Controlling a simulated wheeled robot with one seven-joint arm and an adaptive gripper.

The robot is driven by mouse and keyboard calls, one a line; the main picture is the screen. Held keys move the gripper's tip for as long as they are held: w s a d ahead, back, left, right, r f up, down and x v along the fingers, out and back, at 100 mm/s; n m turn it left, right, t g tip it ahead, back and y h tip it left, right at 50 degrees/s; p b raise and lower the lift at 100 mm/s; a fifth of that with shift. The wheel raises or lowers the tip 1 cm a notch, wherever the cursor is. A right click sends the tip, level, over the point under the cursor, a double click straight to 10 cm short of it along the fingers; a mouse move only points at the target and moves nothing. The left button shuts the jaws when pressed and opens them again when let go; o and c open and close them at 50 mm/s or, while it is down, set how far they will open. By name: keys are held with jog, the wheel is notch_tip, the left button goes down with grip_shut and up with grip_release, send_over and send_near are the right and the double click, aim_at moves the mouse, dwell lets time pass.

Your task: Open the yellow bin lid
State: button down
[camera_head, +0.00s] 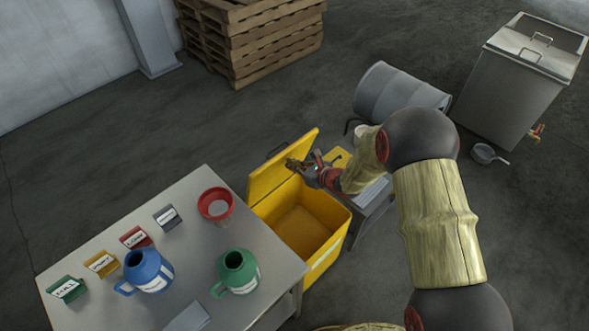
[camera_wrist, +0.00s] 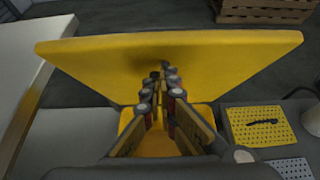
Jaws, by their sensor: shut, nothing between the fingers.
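The yellow bin (camera_head: 318,251) stands on the floor beside the grey table, and its empty inside shows. Its yellow lid (camera_head: 283,165) is raised and tilted up at the far side. In the wrist view the lid (camera_wrist: 215,60) spans most of the picture as a wide yellow panel. My gripper (camera_head: 291,163) is at the inner face of the lid, and it also shows in the wrist view (camera_wrist: 157,78) with its fingertips close together and nothing between them. I cannot tell whether the fingertips touch the lid. Part of the bin is hidden behind my gripper in the wrist view.
A low stand with a yellow perforated panel (camera_wrist: 262,125) is right of the bin. A grey drum (camera_head: 392,92) lies behind.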

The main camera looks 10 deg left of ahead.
aim_at(275, 148)
jog(key=shift+g+h, duration=0.4)
jog(key=shift+h, duration=0.1)
jog(key=w+a, duration=0.1)
jog(key=a, duration=0.1)
jog(key=w+a+r+p, duration=0.1)
jog(key=w+a, duration=0.1)
jog(key=w+a+r, duration=0.1)
jog(key=w+a, duration=0.1)
jog(key=shift+a+r+p, duration=0.2)
jog(key=shift+r+p, duration=0.05)
jog(key=shift+p, duration=0.1)
jog(key=shift+w+a, duration=0.2)
jog(key=shift+a, duration=0.1)
